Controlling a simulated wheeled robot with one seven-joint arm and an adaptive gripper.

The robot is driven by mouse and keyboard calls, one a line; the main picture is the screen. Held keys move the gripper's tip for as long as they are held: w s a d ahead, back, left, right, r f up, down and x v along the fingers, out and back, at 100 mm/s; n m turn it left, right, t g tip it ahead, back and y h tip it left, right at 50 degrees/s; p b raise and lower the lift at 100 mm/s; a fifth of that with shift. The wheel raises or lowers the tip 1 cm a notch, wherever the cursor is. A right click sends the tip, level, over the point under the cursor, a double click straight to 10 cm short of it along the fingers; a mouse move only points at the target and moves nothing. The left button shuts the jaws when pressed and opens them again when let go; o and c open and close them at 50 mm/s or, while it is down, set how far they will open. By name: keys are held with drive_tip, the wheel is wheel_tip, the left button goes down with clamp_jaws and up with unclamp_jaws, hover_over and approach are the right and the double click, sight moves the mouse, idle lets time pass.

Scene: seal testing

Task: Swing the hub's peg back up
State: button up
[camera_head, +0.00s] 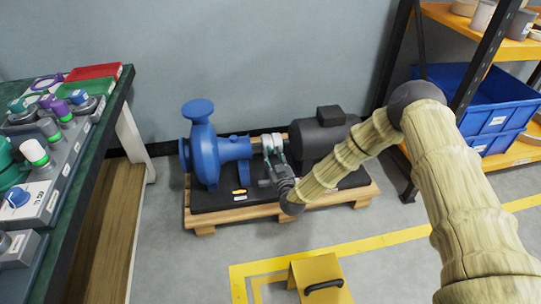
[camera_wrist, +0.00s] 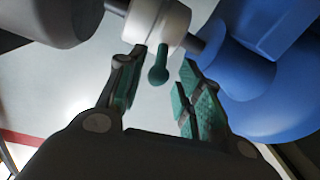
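The white hub (camera_wrist: 165,22) sits on a dark shaft between the blue pump and the dark motor. In the wrist view its teal peg (camera_wrist: 158,68) sticks out toward the bottom of the picture and ends in a round knob. My gripper (camera_wrist: 162,58) is open, with one finger on each side of the peg. Gaps show between the knob and both fingers, and nothing is held. In the head view my gripper (camera_head: 273,152) is at the hub, in front of the shaft, and hides the peg and most of the hub.
The blue pump (camera_head: 203,152) stands left of the hub and the dark motor (camera_head: 315,138) right of it, on a black base over a wooden pallet (camera_head: 236,215). A bench is at left, shelves at right.

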sight(271, 152)
drive_tip(key=shift+b+x, duration=0.4)
drive_tip(key=shift+x, duration=1.25)
clamp_jaws()
